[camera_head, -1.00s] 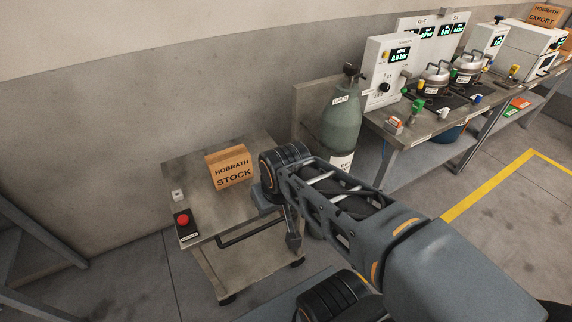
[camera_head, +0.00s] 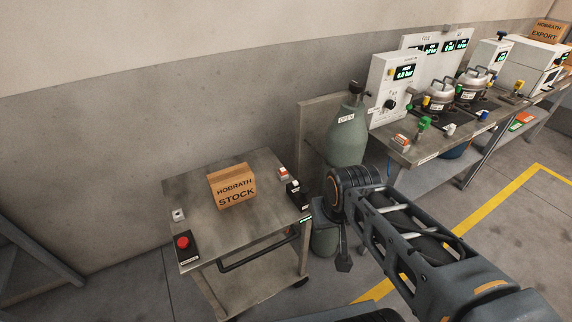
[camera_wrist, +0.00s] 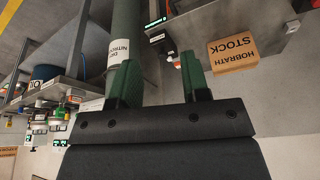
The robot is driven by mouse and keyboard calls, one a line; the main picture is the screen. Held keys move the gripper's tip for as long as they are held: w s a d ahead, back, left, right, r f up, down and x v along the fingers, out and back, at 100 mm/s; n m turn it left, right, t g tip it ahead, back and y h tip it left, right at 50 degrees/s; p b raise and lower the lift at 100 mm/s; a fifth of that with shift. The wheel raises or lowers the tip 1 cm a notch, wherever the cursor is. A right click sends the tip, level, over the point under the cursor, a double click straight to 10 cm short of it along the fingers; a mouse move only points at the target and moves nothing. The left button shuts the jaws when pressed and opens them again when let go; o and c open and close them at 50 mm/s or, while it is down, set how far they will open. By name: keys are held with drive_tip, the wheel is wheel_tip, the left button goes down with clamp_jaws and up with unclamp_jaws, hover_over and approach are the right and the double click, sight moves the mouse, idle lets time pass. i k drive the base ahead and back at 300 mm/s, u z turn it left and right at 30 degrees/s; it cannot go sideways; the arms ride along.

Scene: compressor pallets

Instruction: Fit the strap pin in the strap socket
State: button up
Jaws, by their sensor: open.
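I cannot pick out the strap pin or the strap socket for certain in either view. A grey-green gas cylinder (camera_head: 346,138) stands between the cart and the bench, its lower part partly hidden by my arm. In the wrist view the cylinder (camera_wrist: 126,22) shows behind the left finger, with a white nitrogen label. My gripper (camera_wrist: 160,68) is open, its two green fingers apart with nothing between them. In the head view I cannot make out both fingertips.
A metal cart (camera_head: 205,236) carries a cardboard stock box (camera_head: 232,187), a red button box (camera_head: 186,248), a red-and-white item (camera_head: 284,173) and a black device (camera_head: 297,193). A bench (camera_head: 425,152) with gauges and pots stands at right. A yellow floor line (camera_head: 485,212) runs past.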

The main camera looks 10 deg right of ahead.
sight(282, 170)
drive_tip(key=u, duration=0.05)
drive_tip(key=i, duration=0.4)
drive_tip(key=u, duration=1.7)
drive_tip(key=k, duration=0.35)
drive_tip(key=z, duration=1.15)
drive_tip(key=i, duration=0.5)
